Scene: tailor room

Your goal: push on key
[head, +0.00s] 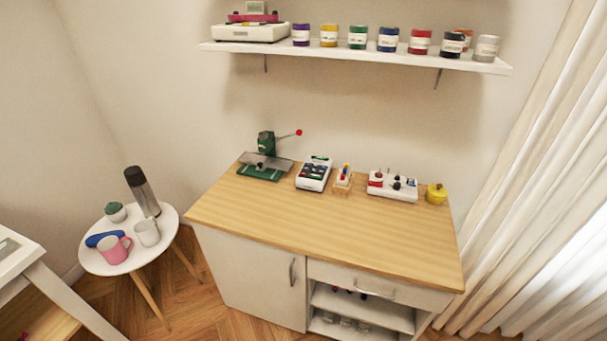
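No part labelled as the on key can be made out at this size. A small white device with a dark top and coloured bits (314,173) sits on the wooden-topped cabinet (330,225). To its right is a low white box with dark and red knob-like parts (393,187). A white machine with a pink part on top (250,32) stands at the left end of the wall shelf. I cannot tell which of these carries the key. Neither of my grippers shows in the head view.
A green press with a red-tipped lever (266,146), a small rack (343,178) and a yellow pot (437,194) stand along the cabinet's back. Its front top is clear. A round white table (100,263) holds mugs and a flask. Curtains (530,180) hang at right.

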